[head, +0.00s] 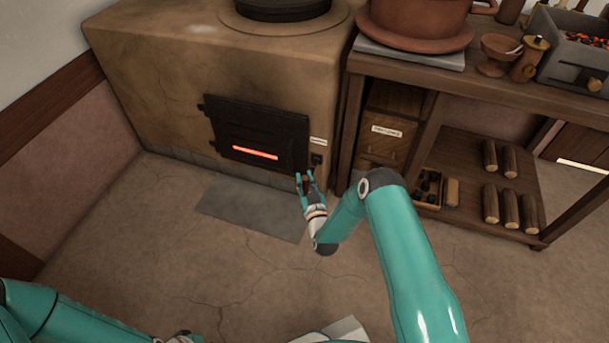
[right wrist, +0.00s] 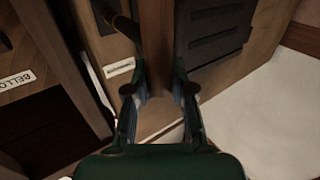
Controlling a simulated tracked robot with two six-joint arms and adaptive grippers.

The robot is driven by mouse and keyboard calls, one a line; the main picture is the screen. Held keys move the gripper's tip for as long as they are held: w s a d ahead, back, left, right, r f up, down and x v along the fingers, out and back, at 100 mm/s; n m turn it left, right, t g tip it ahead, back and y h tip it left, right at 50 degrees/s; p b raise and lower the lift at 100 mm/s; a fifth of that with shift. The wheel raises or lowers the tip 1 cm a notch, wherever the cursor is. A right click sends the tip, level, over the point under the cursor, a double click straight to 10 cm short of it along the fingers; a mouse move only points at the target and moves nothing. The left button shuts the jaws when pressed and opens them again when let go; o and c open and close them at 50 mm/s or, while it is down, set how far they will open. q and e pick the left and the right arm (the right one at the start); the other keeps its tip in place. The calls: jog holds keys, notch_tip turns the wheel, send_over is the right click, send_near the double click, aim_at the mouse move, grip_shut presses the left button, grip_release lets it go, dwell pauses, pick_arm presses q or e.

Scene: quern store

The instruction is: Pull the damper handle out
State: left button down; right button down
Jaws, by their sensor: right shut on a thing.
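The damper handle (right wrist: 154,45) is a brown wooden bar that runs up between my right gripper's fingers in the right wrist view. My right gripper (right wrist: 158,93) is shut on it, with one finger on each side. In the head view my right gripper (head: 306,180) is low in front of the stove's right corner, just below a small dark fitting (head: 317,160) with a pale label above it. The fingers hide most of the handle there. Part of my left gripper (head: 182,338) seems to show at the bottom edge, cut off, so its fingers cannot be made out.
The clay stove (head: 150,70) has a dark door (head: 255,135) with a glowing slot, left of my right gripper. A wooden shelf unit (head: 455,75) with pots, logs and a labelled box (head: 388,130) stands close on the right. A grey floor plate (head: 250,208) lies below; the floor is clear.

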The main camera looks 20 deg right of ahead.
jog(key=shift+s+a+f, duration=0.15)
jog(key=shift+a, duration=0.1)
jog(key=c, duration=1)
grip_release()
jog(key=shift+o, duration=0.2)
jog(key=shift+d, duration=0.1)
jog(key=s+a, duration=0.2)
jog(key=s, duration=0.9)
jog(key=shift+s, duration=0.4)
jog(key=shift+a, duration=0.15)
